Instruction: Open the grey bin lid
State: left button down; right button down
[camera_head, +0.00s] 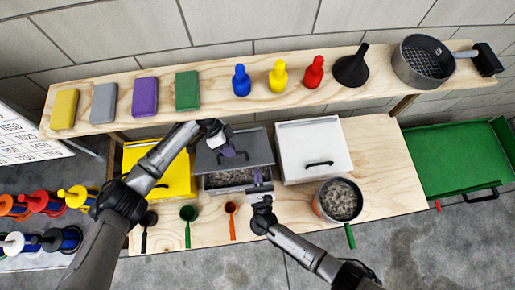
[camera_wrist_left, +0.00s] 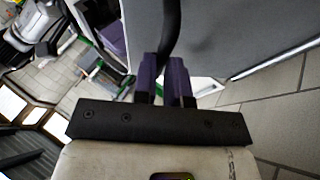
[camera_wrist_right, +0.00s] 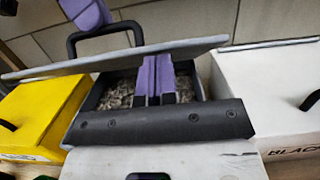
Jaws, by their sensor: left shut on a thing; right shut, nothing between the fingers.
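The grey bin (camera_head: 232,188) stands between a yellow bin and a white bin, with its grey lid (camera_head: 252,146) tilted up and grey gravel showing inside. My left gripper (camera_head: 228,150) is shut on the black lid handle (camera_wrist_left: 170,30). In the right wrist view, the raised lid (camera_wrist_right: 180,47) spans above the bin opening, and its handle (camera_wrist_right: 105,32) meets a purple left finger. My right gripper (camera_wrist_right: 155,78) is shut and empty at the front of the opening, below the lid. Whether its fingers touch the bin or lid is unclear.
The yellow bin (camera_head: 172,180) and white bin (camera_head: 312,145) are closed on either side. A gravel-filled pan (camera_head: 340,200) and several scoops (camera_head: 188,213) lie along the front. A shelf (camera_head: 215,95) with blocks, bottles, a funnel and a sieve runs behind.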

pick_arm(q)
jog(key=shift+w+a+f, duration=0.15)
jog(key=shift+a+f, duration=0.05)
pick_arm(e)
jog(key=shift+w+r, duration=0.45)
jog(key=shift+r, duration=0.25)
pick_arm(q)
jog(key=c, duration=1.6)
grip_release()
jog(key=o, duration=0.4)
jog(key=shift+d+r, duration=0.15)
pick_arm(e)
jog(key=shift+w, duration=0.15)
pick_arm(q)
jog(key=shift+o, duration=0.2)
